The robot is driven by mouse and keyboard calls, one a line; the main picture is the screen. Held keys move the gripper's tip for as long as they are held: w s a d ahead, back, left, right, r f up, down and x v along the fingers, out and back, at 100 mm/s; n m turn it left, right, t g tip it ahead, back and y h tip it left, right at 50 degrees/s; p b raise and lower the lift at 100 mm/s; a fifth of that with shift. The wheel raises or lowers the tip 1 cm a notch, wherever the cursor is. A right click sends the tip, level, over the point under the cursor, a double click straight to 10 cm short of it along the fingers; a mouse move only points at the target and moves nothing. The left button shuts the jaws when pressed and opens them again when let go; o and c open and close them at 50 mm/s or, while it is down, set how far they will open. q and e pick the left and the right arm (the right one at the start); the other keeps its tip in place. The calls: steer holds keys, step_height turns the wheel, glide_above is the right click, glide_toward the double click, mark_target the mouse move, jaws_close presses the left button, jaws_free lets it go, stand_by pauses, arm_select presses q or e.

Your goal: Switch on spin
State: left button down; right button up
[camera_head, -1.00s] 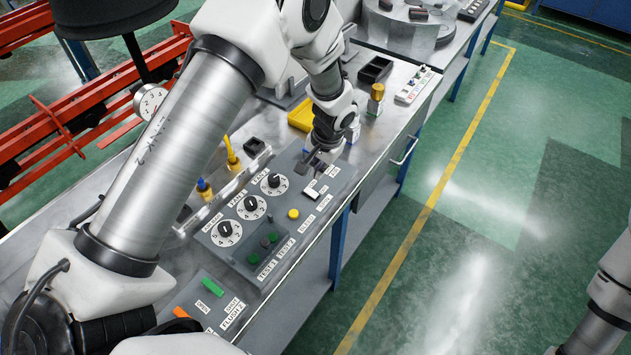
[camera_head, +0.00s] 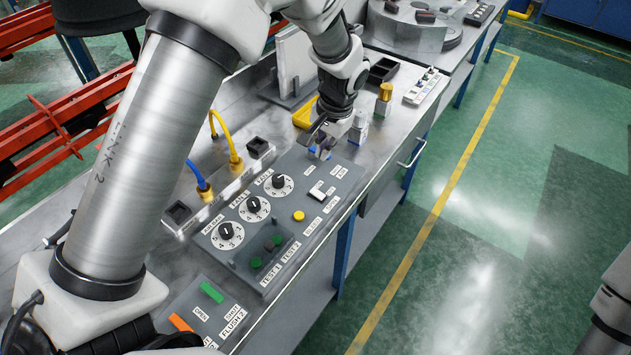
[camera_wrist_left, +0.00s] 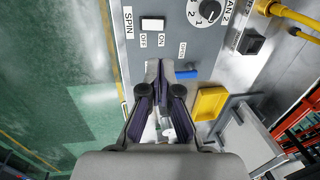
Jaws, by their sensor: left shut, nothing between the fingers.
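The spin switch is a white rocker (camera_head: 317,189) on the grey control panel (camera_head: 290,235) in the head view. In the left wrist view the rocker (camera_wrist_left: 152,24) sits beside the SPIN label, with OFF and ON printed by it. I cannot tell which side is pressed. My left gripper (camera_head: 318,150) is shut and empty. It is over the far end of the panel, apart from the switch, and its fingertips (camera_wrist_left: 156,66) point toward the switch in the wrist view. My right gripper is out of view.
A blue lever (camera_wrist_left: 186,74) is close beside the left fingertips. A yellow bin (camera_wrist_left: 210,103) stands beyond the panel end. Dials (camera_head: 254,208), a yellow button (camera_head: 299,215) and green buttons (camera_head: 266,251) share the panel. Floor beyond the bench's right edge is clear.

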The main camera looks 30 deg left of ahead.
arm_select(q)
steer(key=p, duration=0.4)
glide_toward(314, 190)
steer(key=f, duration=0.4)
steer(key=a+f, duration=0.1)
steer(key=f, duration=0.1)
steer(key=shift+f, duration=0.15)
steer(key=shift+a+f, duration=0.1)
steer(key=shift+f, duration=0.3)
